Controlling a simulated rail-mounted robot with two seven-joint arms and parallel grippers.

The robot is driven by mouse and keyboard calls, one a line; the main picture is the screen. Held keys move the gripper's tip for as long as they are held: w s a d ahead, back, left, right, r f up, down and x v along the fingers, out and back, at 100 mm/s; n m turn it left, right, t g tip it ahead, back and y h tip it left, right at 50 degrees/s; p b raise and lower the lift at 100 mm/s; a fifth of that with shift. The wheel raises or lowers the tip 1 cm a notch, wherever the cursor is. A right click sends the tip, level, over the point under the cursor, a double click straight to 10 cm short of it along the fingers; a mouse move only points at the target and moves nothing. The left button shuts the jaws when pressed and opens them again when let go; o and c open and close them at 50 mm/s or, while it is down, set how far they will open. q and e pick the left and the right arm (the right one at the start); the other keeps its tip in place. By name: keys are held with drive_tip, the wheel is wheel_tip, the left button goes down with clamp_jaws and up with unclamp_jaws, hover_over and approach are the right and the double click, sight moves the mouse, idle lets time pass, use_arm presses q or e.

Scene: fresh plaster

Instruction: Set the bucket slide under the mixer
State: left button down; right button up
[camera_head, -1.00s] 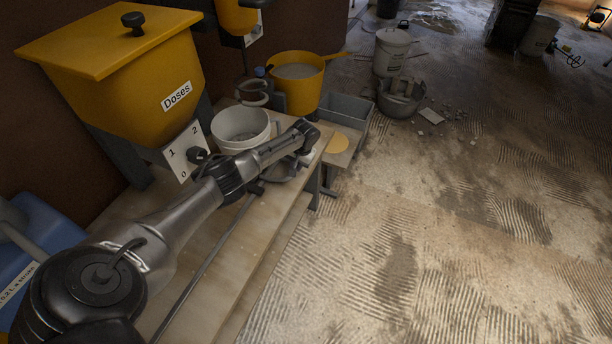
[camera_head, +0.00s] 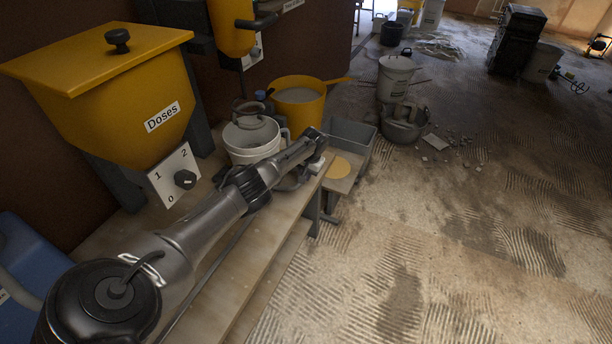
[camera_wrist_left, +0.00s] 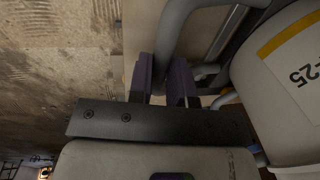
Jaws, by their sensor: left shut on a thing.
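The white bucket (camera_head: 250,155) stands on the wooden bench, partly hidden by my left arm. My left gripper (camera_wrist_left: 163,80) is shut on a grey tubular handle (camera_wrist_left: 184,30) close beside the bucket. The slide itself is mostly hidden under bucket and arm. My right gripper is not in view.
A yellow hopper marked "Doses" (camera_head: 110,75) stands at left, with a dial plate (camera_head: 172,177). A yellow pail (camera_head: 298,98) is past the bucket, and a grey tray (camera_head: 352,140) is near the bench end.

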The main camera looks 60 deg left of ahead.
use_arm(q)
drive_tip(key=c, duration=1.5)
unclamp_jaws()
drive_tip(key=shift+f, duration=0.15)
drive_tip(key=o, duration=0.4)
drive_tip(key=shift+w+a, duration=0.15)
drive_tip(key=shift+w, duration=0.1)
drive_tip(key=shift+o, duration=0.2)
drive_tip(key=shift+s, duration=0.1)
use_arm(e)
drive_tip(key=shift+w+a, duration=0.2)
use_arm(q)
drive_tip(key=shift+r, duration=0.2)
drive_tip(key=shift+r, duration=0.25)
wheel_tip(320, 180, up, 13)
drive_tip(key=w+d+p, duration=0.1)
drive_tip(key=d+p, duration=0.1)
drive_tip(key=p, duration=0.2)
drive_tip(key=shift+w+d, duration=0.15)
drive_tip(key=shift+w, duration=0.15)
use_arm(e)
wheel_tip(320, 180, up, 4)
